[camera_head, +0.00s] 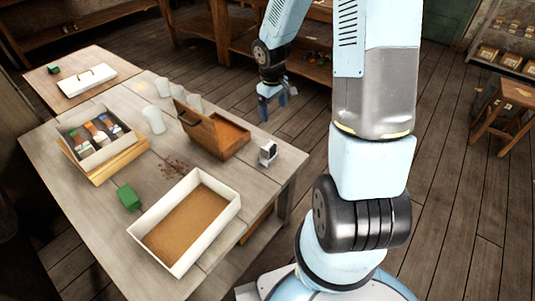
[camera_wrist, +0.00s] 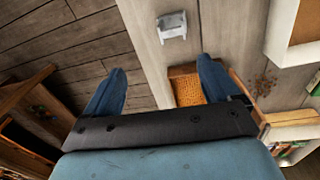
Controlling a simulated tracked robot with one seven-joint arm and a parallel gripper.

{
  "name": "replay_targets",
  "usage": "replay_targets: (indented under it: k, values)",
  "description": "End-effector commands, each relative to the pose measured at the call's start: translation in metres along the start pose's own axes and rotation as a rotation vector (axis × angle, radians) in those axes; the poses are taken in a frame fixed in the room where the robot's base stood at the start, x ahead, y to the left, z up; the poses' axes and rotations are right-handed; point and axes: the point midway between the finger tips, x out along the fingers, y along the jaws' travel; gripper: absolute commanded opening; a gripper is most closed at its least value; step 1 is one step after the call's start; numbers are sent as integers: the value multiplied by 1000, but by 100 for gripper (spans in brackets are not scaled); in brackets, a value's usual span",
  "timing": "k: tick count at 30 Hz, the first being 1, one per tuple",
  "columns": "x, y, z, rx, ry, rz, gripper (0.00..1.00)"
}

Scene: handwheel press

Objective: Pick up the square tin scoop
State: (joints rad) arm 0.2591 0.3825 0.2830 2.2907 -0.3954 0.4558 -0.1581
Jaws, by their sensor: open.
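A small grey-white squarish piece with a dark face, which looks like the tin scoop (camera_head: 268,153), stands near the right edge of the grey plank table (camera_head: 65,165). In the wrist view the scoop (camera_wrist: 172,25) is at the top, beyond the fingertips and a little right of centre. My gripper (camera_head: 275,103) hangs beyond the table's right edge, behind the scoop and apart from it. In the wrist view its two blue fingers (camera_wrist: 160,68) are spread wide with nothing held between them.
Dark crumbs (camera_head: 175,169) lie mid-table.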

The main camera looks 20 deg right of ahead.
Motion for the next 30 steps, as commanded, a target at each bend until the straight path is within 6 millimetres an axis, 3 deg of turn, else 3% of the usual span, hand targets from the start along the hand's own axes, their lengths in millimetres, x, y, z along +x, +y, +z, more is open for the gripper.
replay_targets:
  k: [1,6,17,30]
  values:
    - [14,-2,-1,-13,-8,-18,89]
    - [47,-7,-7,-51,-14,-58,89]
    - [80,-13,-10,-77,-15,-88,89]
    - [143,-19,-9,-77,-16,-88,89]
